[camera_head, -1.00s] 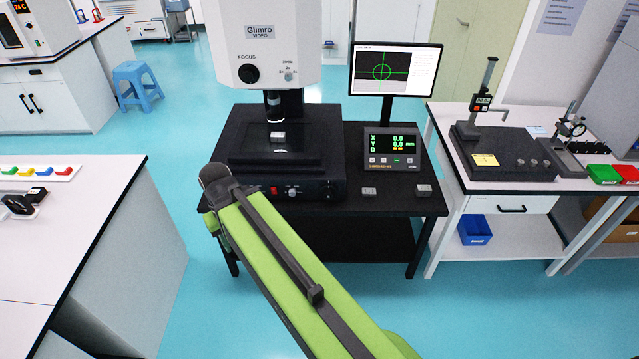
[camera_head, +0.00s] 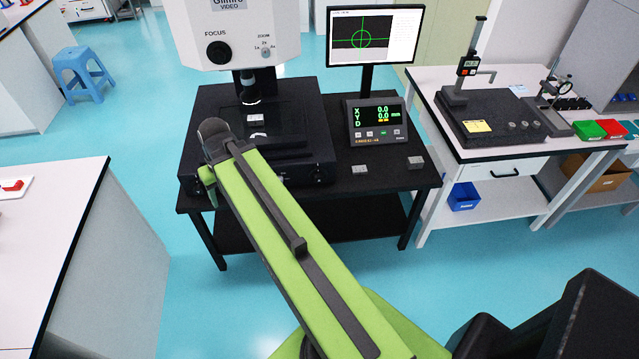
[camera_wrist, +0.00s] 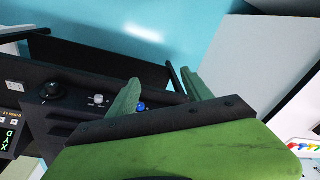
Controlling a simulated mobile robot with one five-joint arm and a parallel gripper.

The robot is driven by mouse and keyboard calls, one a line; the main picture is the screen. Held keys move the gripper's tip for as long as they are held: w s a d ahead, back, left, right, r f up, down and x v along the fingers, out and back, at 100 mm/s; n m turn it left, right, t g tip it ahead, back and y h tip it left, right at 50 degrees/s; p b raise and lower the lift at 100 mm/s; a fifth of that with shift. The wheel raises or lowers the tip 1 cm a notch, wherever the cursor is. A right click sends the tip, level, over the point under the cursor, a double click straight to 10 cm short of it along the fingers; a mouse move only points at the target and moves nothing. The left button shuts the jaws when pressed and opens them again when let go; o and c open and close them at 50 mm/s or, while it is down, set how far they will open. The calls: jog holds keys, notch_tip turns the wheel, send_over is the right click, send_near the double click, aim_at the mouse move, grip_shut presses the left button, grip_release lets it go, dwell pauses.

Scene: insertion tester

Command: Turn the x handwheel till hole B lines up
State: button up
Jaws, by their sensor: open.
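The measuring machine (camera_head: 229,33) stands on a black table, with a small pale part (camera_head: 256,119) on its stage under the lens. Its screen (camera_head: 400,30) shows a green circle and cross. The readout (camera_head: 375,124) shows X 0.0 and Y 0.0. The wrist view, upside down, shows a black round knob (camera_wrist: 50,92), a silver knob (camera_wrist: 98,100) and a blue button (camera_wrist: 141,106) on the machine's front. I cannot tell which is the x handwheel. My gripper (camera_wrist: 160,88) is open, fingers apart, before the front panel. In the head view my arm hides part of that front.
Two small metal blocks, one at left (camera_head: 359,169) and one at right (camera_head: 416,162), lie on the table's right part. A white bench (camera_head: 90,230) stands at left. A bench with gauges (camera_head: 500,150) stands at right. Blue floor between them is open.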

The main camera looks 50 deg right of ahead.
jog(key=s+d+f+m+t+b, duration=0.1)
jog(key=d+f+b, duration=0.1)
jog(key=d, duration=0.7)
jog(key=s+d+f+m+t+b, duration=0.1)
jog(key=d+f+m, duration=0.1)
jog(key=d, duration=0.6)
jog(key=m+t+h+b, duration=0.2)
jog(key=m+b, duration=0.1)
send_near(319, 179)
jog(key=b+x, duration=0.8)
jog(key=b, duration=0.7)
jog(key=shift+d+f, duration=0.2)
jog(key=shift+f, duration=0.2)
jog(key=shift+w+f+b, duration=0.3)
jog(key=shift+f+b, duration=0.15)
jog(key=shift+r, duration=0.15)
jog(key=shift+c, duration=0.5)
jog(key=c, duration=1.2)
jog(key=shift+a, duration=0.5)
grip_shut()
jog(key=shift+d, duration=0.4)
